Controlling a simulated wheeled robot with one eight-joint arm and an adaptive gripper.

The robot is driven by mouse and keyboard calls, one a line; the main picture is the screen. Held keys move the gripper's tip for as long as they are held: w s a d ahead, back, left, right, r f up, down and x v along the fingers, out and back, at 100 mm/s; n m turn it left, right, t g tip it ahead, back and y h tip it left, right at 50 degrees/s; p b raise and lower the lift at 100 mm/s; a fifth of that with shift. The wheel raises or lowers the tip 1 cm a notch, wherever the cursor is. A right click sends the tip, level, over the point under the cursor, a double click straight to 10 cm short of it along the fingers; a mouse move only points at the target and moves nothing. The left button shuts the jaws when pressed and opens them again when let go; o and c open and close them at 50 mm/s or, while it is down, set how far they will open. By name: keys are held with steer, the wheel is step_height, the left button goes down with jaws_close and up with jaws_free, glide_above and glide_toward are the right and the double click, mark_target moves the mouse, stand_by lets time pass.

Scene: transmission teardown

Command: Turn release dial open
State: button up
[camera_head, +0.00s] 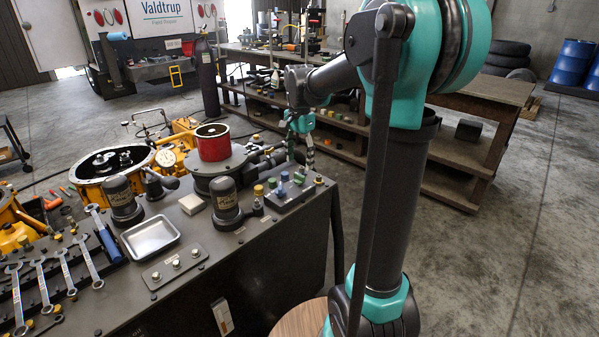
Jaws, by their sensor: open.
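A small grey control box (292,192) sits at the right end of the dark bench, with several small knobs in green, yellow and blue on top. I cannot tell which of them is the release dial, or how it is turned. My gripper (300,160) points down just above and behind this box. Its two fingers are apart, and I see nothing held between them. At this size I cannot tell whether a fingertip touches anything. My arm rises in front at the right and hides part of the background.
A red cylinder (213,142) stands on a dark round housing beside the box. Two dark motor-like units, a metal tray (150,238), a switch plate (175,268) and several wrenches (70,275) lie leftward. A wooden shelf bench (470,150) stands behind. The floor at right is clear.

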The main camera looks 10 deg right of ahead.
mark_target(299, 174)
steer(key=shift+f, duration=2.5)
steer(key=shift+c, duration=0.6)
steer(key=c, duration=1)
steer(key=shift+c, duration=0.2)
steer(key=n, duration=0.3)
steer(key=shift+n, duration=0.4)
steer(key=n, duration=0.3)
steer(key=shift+n, duration=0.3)
steer(key=n, duration=0.6)
steer(key=shift+n, duration=0.4)
